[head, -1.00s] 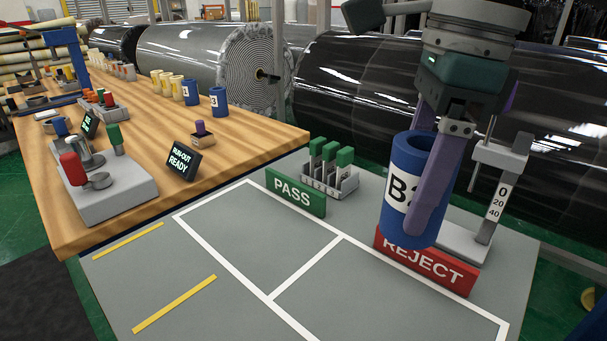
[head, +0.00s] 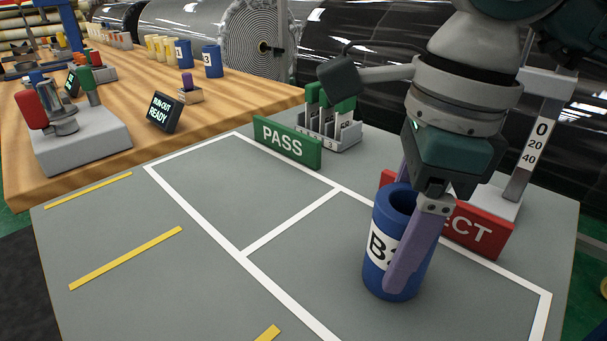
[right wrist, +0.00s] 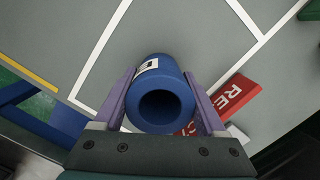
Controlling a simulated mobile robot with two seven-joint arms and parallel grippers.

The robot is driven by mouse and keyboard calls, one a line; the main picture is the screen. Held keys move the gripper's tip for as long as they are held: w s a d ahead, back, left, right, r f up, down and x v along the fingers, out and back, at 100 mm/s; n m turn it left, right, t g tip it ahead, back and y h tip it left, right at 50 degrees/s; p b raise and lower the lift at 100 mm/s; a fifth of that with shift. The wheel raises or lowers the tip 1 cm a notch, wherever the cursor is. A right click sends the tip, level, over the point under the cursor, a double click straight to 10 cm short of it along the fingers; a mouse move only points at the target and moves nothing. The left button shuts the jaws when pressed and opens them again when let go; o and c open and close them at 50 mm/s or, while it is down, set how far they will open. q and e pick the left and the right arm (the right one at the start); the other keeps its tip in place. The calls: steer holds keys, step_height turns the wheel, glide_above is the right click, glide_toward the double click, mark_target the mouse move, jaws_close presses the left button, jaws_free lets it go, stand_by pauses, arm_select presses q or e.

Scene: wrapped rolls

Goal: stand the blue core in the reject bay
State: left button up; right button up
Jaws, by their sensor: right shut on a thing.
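The blue core (head: 377,278) is a thick hollow tube with a white label. It is upright in my right gripper (head: 396,238), whose purple fingers are shut on its sides. The far finger is mostly hidden. The core is over the white-lined reject bay (head: 305,255), by the red REJECT sign (head: 487,236), which the gripper and core partly cover. I cannot tell whether its base touches the surface. In the right wrist view the core (right wrist: 160,72) sits between both fingers (right wrist: 158,82), its open end facing the camera. My left gripper is out of view.
The green PASS sign (head: 287,142) stands behind the pass bay (head: 240,185). A rack with green-topped pieces (head: 330,128) and a gauge post (head: 535,150) stand behind the signs. The wooden bench (head: 110,165) at left holds other cores. Both bays look otherwise clear.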

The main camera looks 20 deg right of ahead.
steer(key=shift+f, duration=0.15)
steer(key=o, duration=1.5)
steer(key=shift+r, duration=0.35)
steer(key=r, duration=0.7)
steer(key=s+d+r+p, duration=0.1)
steer(key=r, duration=0.3)
steer(key=shift+r, duration=0.3)
